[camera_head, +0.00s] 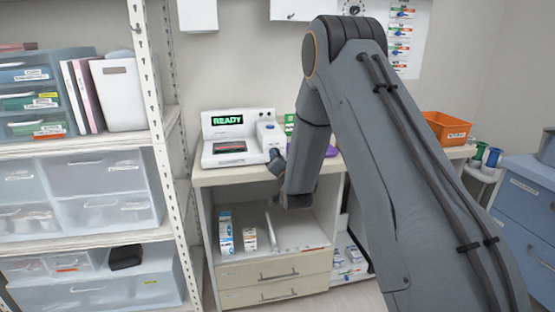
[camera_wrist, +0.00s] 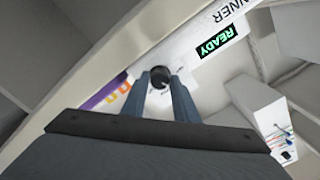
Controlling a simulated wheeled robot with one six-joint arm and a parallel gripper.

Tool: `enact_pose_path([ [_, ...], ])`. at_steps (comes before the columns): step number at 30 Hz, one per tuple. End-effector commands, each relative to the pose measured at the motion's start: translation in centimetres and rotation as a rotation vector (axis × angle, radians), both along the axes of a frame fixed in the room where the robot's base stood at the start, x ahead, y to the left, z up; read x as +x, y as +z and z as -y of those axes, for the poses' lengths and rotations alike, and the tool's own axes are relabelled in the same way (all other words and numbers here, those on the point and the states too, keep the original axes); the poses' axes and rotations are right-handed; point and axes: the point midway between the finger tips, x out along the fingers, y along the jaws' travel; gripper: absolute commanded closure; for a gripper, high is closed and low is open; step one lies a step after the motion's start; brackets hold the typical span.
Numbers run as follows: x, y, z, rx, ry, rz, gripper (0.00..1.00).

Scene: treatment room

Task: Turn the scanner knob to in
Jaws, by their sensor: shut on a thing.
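The white scanner (camera_head: 238,135) stands on the counter, with a green READY display (camera_head: 227,120). The display also shows in the wrist view (camera_wrist: 216,42), next to part of the word SCANNER. The dark round scanner knob (camera_wrist: 159,76) sits between the two fingers of my gripper (camera_wrist: 160,88), which is shut on it. In the head view my gripper (camera_head: 276,160) is at the right front of the scanner, and the knob is hidden there. I cannot read the marks around the knob or tell which way it points.
A white shelf rack (camera_head: 150,70) with bins stands left of the counter (camera_head: 225,174). An orange bin (camera_head: 447,127) is at the right, near a blue cabinet (camera_head: 527,195). Small boxes (camera_head: 226,232) stand on the shelf below the counter.

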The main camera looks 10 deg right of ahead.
Motion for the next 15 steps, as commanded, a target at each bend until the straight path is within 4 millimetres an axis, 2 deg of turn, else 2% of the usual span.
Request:
enact_pose_path([
  [6,-0.02,-0.04,0.01,-0.001,-0.001,-0.001,0.96],
  [7,-0.02,-0.04,0.01,-0.001,-0.001,-0.001,0.68],
  [9,-0.02,-0.03,0.01,-0.001,-0.001,-0.001,0.57],
  [15,-0.01,-0.01,0.01,-0.001,0.0,0.0,0.55],
])
